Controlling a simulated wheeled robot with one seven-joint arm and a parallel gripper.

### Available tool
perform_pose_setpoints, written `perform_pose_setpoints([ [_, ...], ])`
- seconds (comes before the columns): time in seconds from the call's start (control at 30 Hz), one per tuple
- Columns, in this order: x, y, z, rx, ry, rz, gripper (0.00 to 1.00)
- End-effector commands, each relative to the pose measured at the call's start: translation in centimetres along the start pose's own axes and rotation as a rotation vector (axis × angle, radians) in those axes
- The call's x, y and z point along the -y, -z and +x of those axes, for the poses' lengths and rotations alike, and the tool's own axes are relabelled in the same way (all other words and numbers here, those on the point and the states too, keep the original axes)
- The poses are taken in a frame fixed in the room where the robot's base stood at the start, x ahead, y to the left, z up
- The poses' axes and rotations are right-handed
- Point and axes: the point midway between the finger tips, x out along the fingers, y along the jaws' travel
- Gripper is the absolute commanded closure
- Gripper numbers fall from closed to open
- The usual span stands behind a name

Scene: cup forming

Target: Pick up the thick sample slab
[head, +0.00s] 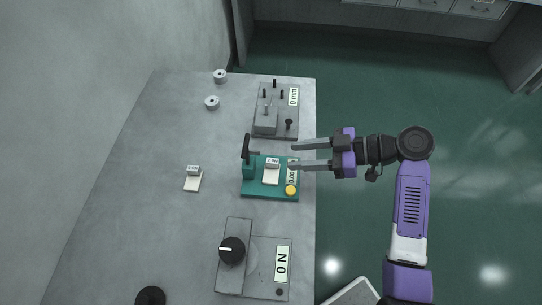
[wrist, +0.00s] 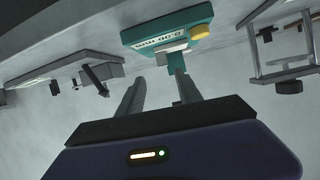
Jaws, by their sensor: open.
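Two small pale slabs with labelled upright cards show in the head view; I cannot tell which is the thick sample slab. One slab (head: 193,184) lies on the bare bench at the left. The other slab (head: 271,178) lies on the teal device (head: 256,190), which has a yellow button and a display. The teal device also shows in the wrist view (wrist: 142,38), ahead of the fingers. My gripper (head: 293,156) is open and empty, with its fingers pointing left at the teal device's right side. In the wrist view, my gripper (wrist: 160,80) has nothing between its fingers.
A grey fixture with pegs (head: 261,128) stands behind the teal device on the grey bench (head: 150,200). The bench's left side is mostly clear.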

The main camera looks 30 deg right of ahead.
Motion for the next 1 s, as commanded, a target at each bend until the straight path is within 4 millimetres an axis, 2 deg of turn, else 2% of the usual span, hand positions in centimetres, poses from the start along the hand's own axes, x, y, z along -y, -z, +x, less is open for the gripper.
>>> perform_pose_setpoints([
  [0.07,0.7,-0.2,0.1,0.008,0.029,-0.037,0.58],
  [0.17,0.8,-0.2,0.6,0.009,0.033,-0.056,0.58],
  [0.47,0.7,-0.2,3.6,0.010,0.029,-0.055,0.58],
  [0.7,0.7,-0.3,6.9,0.010,0.029,-0.054,0.58],
  [0.83,0.7,-0.4,7.8,0.011,0.028,-0.055,0.58],
  [1.0,0.7,-0.5,7.8,0.011,0.027,-0.055,0.58],
])
